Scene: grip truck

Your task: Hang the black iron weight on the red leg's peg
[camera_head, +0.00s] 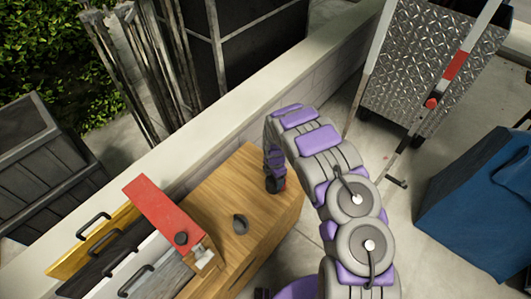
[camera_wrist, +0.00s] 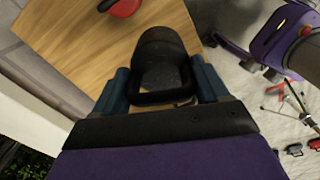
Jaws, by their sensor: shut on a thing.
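My gripper (camera_wrist: 162,84) is shut on the black iron weight (camera_wrist: 165,50), whose handle sits between the two blue fingers in the wrist view. In the head view my gripper (camera_head: 275,172) is low at the right part of the wooden cabinet top (camera_head: 215,195). The held weight is mostly hidden there, and I cannot tell whether it touches the wood. A leg with a red band (camera_head: 456,65) stands by the metal truck (camera_head: 425,50) at the upper right. A red knob-like part (camera_head: 431,103), possibly its peg, is on it.
A red weight (camera_wrist: 120,7) lies near my gripper. Handled panels and a red block (camera_head: 165,205) are at left. A blue bin (camera_head: 480,205) stands at right.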

